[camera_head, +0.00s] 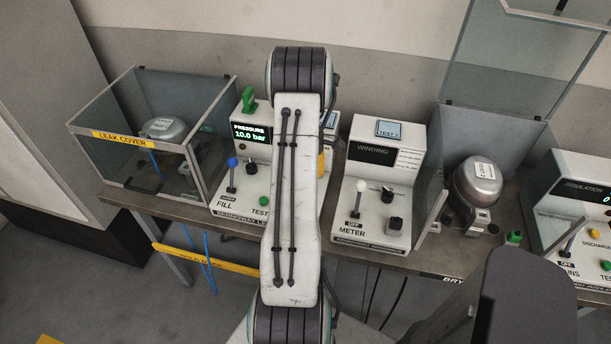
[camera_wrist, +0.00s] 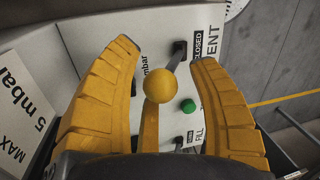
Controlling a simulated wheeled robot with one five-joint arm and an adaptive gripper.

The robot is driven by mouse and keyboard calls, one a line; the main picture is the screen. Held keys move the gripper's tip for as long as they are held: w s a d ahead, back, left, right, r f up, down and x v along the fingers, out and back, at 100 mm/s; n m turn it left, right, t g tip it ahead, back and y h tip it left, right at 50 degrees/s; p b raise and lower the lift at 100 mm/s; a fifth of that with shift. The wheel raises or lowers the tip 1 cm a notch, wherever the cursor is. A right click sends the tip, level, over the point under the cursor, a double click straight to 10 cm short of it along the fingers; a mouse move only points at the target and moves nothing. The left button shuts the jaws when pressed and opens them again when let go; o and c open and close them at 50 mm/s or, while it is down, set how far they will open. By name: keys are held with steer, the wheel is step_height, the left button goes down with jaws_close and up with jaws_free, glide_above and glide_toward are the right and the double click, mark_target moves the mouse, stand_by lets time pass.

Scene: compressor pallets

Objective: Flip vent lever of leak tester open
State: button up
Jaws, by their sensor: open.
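The leak tester (camera_head: 252,150) stands on the bench in the head view, partly hidden by my arm; its display reads PRESSURE 10.0 bar. In the wrist view, the vent lever's yellow ball knob (camera_wrist: 159,84) lies between the two yellow fingers of my gripper (camera_wrist: 165,53). Its grey rod runs up to a dark pivot near the words CLOSED and VENT. The fingers are open, with gaps beside the knob. Whether a yellow strip below the knob touches it, I cannot tell. In the head view my gripper is mostly hidden behind my arm.
A green button (camera_wrist: 188,106) is close to the right finger. The blue-knobbed fill lever (camera_head: 232,162) is left of my arm. The glass leak cover box (camera_head: 105,165) stands left, and the winding tester (camera_head: 378,185) right.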

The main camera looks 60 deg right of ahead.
steer(key=shift+c, duration=0.3)
jaws_close()
